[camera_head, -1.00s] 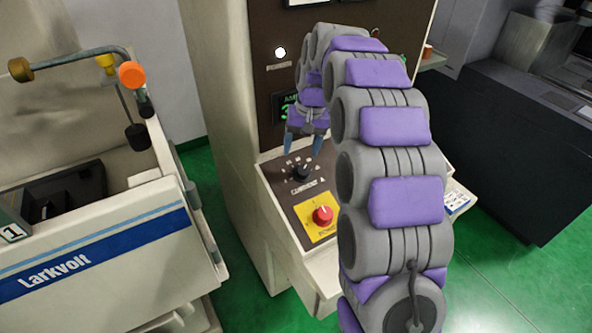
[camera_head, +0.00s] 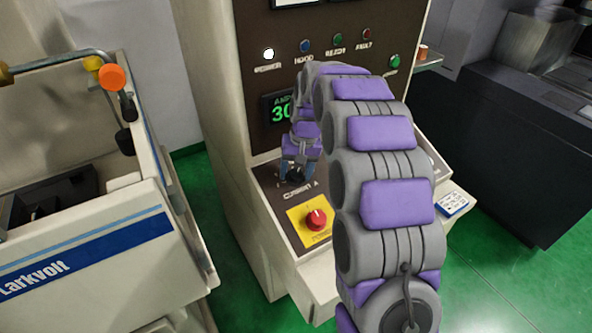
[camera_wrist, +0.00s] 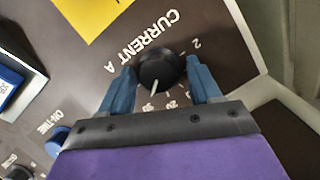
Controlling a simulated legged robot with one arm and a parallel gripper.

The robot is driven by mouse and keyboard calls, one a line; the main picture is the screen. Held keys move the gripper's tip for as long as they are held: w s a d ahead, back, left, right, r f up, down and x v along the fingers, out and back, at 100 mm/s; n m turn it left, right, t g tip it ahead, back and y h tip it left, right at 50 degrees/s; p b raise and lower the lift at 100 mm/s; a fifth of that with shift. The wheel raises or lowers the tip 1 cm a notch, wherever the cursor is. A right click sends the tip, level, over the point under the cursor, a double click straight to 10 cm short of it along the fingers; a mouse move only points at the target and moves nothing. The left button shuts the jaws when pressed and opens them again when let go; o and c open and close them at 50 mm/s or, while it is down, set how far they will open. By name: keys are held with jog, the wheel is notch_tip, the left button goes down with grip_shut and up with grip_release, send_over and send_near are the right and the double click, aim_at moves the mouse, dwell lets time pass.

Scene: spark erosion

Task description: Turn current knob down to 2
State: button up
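The black current knob (camera_wrist: 160,70) sits on the brown panel beside the lettering "CURRENT A". Its white pointer line points toward the 30 mark, and a 2 is printed on the other side of the scale. In the head view the knob (camera_head: 296,177) is partly hidden by my gripper (camera_head: 296,172). In the wrist view my gripper (camera_wrist: 160,68) has one blue finger on each side of the knob, very close to it. I cannot tell whether the fingers touch it. The green display (camera_head: 281,111) shows 30, partly hidden by my arm.
A red knob (camera_head: 317,217) on a yellow plate sits just in front of the current knob. In the wrist view a blue button (camera_wrist: 57,140) lies near the "ON-TIME" label. A white tank marked Larkvolt (camera_head: 95,250) stands at left.

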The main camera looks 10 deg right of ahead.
jog(key=shift+d+r, duration=0.1)
jog(key=shift+d, duration=0.2)
jog(key=c, duration=0.3)
jog(key=shift+a, duration=0.3)
jog(key=c, duration=0.4)
jog(key=shift+s, duration=0.1)
jog(key=shift+c, duration=1.1)
jog(key=shift+d, duration=0.1)
